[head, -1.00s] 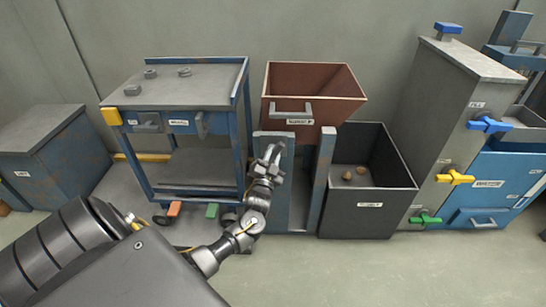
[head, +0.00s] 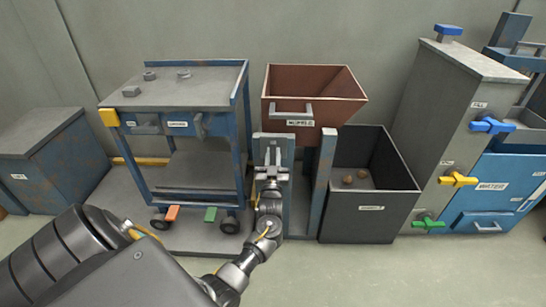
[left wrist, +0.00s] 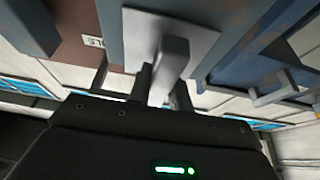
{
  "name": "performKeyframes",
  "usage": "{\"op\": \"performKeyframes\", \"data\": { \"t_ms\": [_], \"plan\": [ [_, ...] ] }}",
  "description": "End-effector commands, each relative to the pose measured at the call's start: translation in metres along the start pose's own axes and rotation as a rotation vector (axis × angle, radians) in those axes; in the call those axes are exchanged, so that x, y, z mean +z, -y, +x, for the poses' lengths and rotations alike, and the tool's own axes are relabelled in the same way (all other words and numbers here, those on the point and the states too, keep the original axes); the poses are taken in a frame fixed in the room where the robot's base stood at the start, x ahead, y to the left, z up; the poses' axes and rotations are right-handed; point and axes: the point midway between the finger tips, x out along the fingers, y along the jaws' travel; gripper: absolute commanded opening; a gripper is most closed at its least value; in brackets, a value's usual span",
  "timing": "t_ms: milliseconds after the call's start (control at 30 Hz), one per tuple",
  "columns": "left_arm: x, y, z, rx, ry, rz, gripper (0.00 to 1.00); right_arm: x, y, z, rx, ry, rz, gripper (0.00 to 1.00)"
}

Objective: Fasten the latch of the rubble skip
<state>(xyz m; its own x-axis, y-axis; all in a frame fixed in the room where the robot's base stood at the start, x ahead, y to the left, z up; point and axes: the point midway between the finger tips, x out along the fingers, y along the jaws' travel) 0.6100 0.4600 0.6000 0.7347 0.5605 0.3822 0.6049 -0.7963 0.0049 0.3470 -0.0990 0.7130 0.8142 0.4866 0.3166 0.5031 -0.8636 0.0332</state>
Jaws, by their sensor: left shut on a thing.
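The rubble skip is most likely the rust-brown tub (head: 315,90) on the blue-grey stand, with a grey bar handle and a label too small to read surely. Its brown side also shows in the left wrist view (left wrist: 75,45). A pale latch plate (left wrist: 195,25) with a grey latch lever (left wrist: 172,62) is on the stand's left post (head: 284,143). My left gripper (head: 270,168) is in front of that post, shut on the lever, with fingers pointing up in the head view. The fingers partly hide the lever. My right gripper is not in view.
A blue trolley (head: 180,95) with drawers and small metal parts on top stands close left. A dark open bin (head: 370,215) holding small lumps stands right. Further right is a grey cabinet (head: 455,130) with coloured valve handles. The floor in front is clear.

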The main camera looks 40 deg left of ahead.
Motion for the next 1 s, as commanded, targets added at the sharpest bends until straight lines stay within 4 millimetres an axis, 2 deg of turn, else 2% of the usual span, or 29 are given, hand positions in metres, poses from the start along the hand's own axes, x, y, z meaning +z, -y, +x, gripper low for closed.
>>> {"op": "performKeyframes", "data": {
  "t_ms": [433, 467, 600, 867, 1000],
  "plan": [
    [-0.0009, 0.0005, 0.0008, -0.005, -0.002, -0.011, 0.00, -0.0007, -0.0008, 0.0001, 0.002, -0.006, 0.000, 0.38],
    [-0.0009, 0.0005, 0.0009, -0.006, -0.002, -0.011, 0.21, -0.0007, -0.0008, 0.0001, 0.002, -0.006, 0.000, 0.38],
    [-0.0008, 0.0005, 0.0007, -0.005, -0.001, -0.011, 0.40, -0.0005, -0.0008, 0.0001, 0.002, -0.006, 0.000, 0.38],
    [-0.0004, 0.0003, 0.0003, -0.004, -0.001, -0.010, 0.42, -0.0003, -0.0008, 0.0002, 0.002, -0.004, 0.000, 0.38],
    [-0.0005, 0.0000, -0.0070, -0.004, 0.000, -0.010, 0.42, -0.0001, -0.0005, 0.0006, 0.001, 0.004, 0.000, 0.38]
  ]
}}
